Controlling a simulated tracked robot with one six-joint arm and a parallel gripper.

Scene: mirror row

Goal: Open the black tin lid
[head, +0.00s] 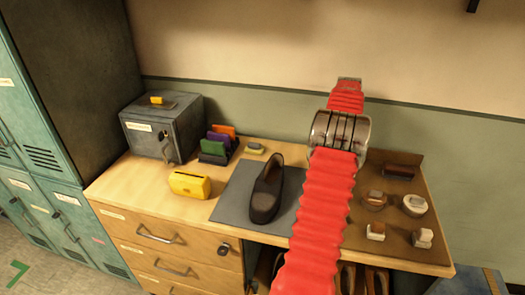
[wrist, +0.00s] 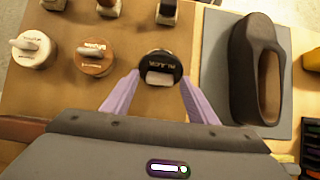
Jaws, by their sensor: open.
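The black tin (wrist: 160,62) shows in the wrist view with a round dark lid marked in pale letters and a pale, blocky knob. The lid looks seated on the tin. My gripper (wrist: 161,77) is open, its two lilac fingers on either side of the near part of the tin. I cannot tell whether the fingertips touch it or how far above the mat they are. In the head view my red-sleeved arm hides the black tin, and the gripper does not show.
A brown tin (wrist: 95,57) and a white tin (wrist: 33,50) stand beside it on the brown mat (head: 394,250). Several brushes stand beyond them in the wrist view. A dark shoe (head: 266,190) lies on a grey mat (head: 232,200).

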